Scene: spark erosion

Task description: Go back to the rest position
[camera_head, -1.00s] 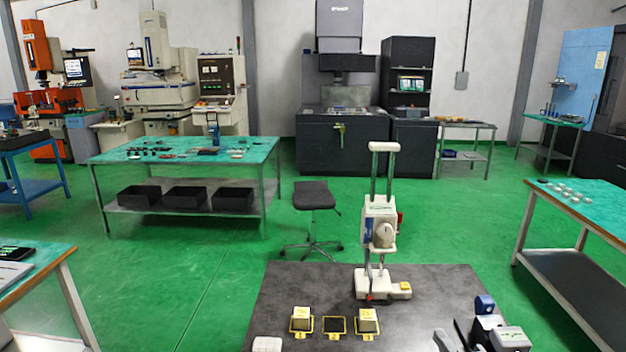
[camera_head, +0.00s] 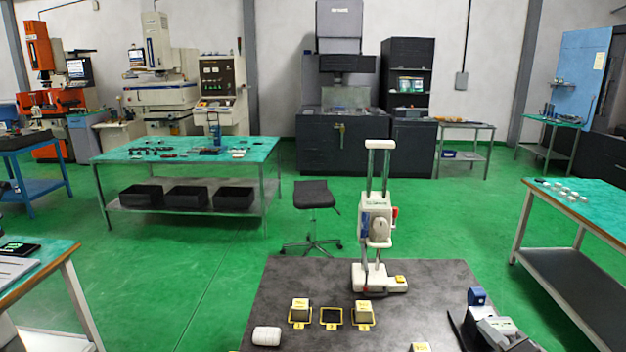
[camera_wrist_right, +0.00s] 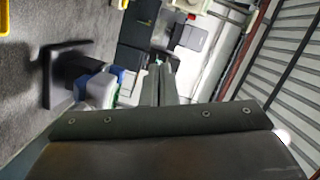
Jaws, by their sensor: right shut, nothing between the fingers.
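My right gripper (camera_wrist_right: 161,78) shows in the right wrist view, with its two grey fingers together and nothing between them. Below the fingertips in that picture is the broad dark gripper body. I cannot make out the right gripper's fingers clearly in the head view. My left gripper is not in view. In the wrist view, a dark stand with blue and light grey parts (camera_wrist_right: 100,88) lies left of the fingers, apart from them. In the head view the same blue-and-grey group (camera_head: 477,297) is at the right side of the dark table (camera_head: 420,300).
On the dark table, a white press-like device (camera_head: 377,225) stands at the back. Yellow-edged holders (camera_head: 331,318) sit in a row in front of it. A green-topped bench (camera_head: 590,210) is to the right.

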